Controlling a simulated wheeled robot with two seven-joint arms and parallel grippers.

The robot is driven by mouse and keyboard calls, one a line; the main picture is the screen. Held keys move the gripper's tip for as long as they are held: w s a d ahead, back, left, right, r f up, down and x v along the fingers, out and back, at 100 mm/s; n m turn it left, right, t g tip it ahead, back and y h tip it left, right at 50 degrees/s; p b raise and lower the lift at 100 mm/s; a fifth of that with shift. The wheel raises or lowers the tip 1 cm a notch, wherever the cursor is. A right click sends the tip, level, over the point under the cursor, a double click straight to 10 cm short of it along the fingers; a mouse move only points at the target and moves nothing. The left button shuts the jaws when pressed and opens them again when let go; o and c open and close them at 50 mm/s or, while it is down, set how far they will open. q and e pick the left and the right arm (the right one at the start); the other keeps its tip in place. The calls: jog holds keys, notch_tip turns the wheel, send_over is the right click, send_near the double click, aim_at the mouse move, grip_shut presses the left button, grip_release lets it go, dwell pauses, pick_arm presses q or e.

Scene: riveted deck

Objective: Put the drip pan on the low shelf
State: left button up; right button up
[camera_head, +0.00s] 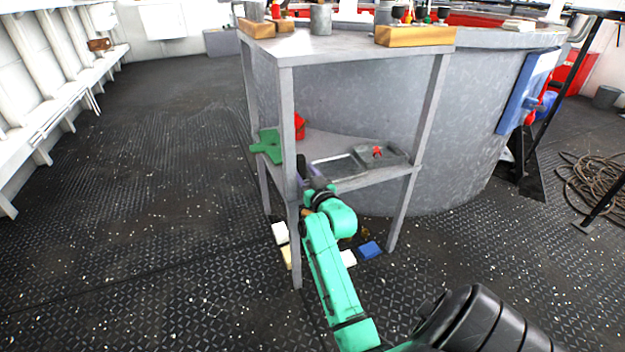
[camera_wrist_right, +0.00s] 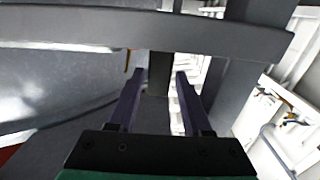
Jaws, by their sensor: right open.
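A grey shallow pan-like piece (camera_head: 397,157) lies on the low shelf (camera_head: 330,147) of the grey metal stand, towards its right front, with a small red item on it. I take it for the drip pan, but cannot be sure. My right gripper (camera_head: 307,172) is at the shelf's front edge, beside the front leg and left of the pan. In the right wrist view its two dark fingers (camera_wrist_right: 158,82) are apart with nothing held between them. A grey shelf edge or bar crosses above them. My left gripper is not in view.
A green piece (camera_head: 268,147) and a red item (camera_head: 299,126) are on the shelf's left part. The front leg (camera_head: 289,130) stands close to my gripper. Small white, yellow and blue blocks (camera_head: 369,250) lie on the floor below. Open deck lies to the left.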

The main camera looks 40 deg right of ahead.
jog(key=p+v, duration=0.3)
jog(key=v, duration=0.7)
jog(key=s+a+f+n+g+y, duration=0.1)
jog(key=a+f+n+y, duration=0.5)
jog(key=a, duration=1.1)
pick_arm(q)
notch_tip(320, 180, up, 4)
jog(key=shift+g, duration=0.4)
pick_arm(e)
jog(key=s+a+f+g+y, duration=0.2)
jog(key=s+a+f, duration=0.3)
jog(key=a, duration=0.3)
jog(key=s+a+f+g+y, duration=0.2)
jog(key=s+a+f+y, duration=0.2)
jog(key=a, duration=0.5)
jog(key=s+f, duration=0.2)
jog(key=s, duration=0.1)
jog(key=shift+s+a+f+g+y, duration=0.2)
jog(key=shift+s+f+g+y, duration=0.05)
jog(key=shift+s+g+y, duration=0.15)
